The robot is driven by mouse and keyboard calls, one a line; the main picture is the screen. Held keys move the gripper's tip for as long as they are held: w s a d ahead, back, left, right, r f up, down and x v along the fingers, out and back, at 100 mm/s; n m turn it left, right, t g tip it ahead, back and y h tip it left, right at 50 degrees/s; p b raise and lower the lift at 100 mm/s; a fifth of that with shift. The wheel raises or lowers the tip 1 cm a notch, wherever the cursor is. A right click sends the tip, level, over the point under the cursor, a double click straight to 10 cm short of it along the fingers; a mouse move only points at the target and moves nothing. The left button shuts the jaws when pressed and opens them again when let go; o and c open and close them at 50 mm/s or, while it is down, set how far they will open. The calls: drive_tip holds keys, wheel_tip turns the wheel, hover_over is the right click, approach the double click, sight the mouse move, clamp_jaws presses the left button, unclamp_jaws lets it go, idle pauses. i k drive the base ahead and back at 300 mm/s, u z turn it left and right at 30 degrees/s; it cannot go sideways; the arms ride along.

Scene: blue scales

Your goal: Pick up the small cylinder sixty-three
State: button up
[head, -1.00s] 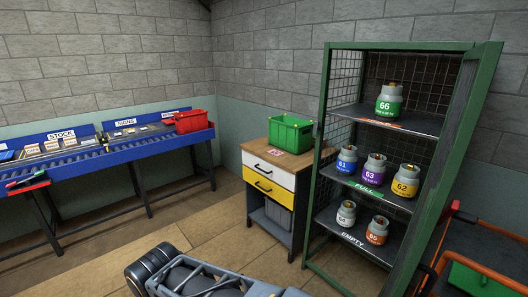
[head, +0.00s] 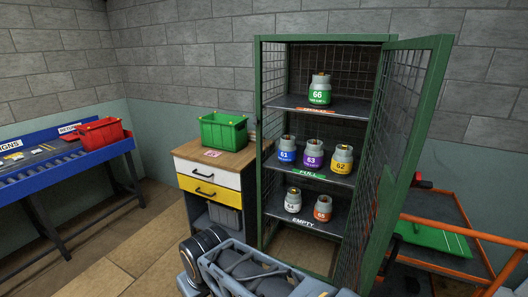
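The small cylinder sixty-three (head: 313,155) is grey with a purple band marked 63. It stands upright on the middle shelf (head: 312,173) of an open green cage cabinet, above a green FULL label. The blue-banded cylinder 61 (head: 286,150) stands to its left and the yellow-banded cylinder 62 (head: 341,159) to its right. Part of my arm shows at the bottom of the head view, in front of the cabinet. The gripper itself cannot be made out, so its state is hidden.
Green cylinder 66 (head: 319,92) is on the top shelf. Cylinders 64 (head: 293,201) and 65 (head: 322,208) are on the EMPTY shelf. The cabinet door (head: 405,150) stands open at right. A drawer unit (head: 209,179) with a green crate (head: 224,131) is left; an orange-railed cart (head: 440,237) is right.

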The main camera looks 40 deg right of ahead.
sight(312, 158)
drive_tip(key=z, duration=0.8)
drive_tip(key=i, duration=1.65)
drive_tip(key=z, duration=0.95)
drive_tip(key=k, duration=1.15)
drive_tip(key=z, duration=0.6)
drive_tip(key=i, duration=0.7)
drive_tip(key=u, duration=0.05)
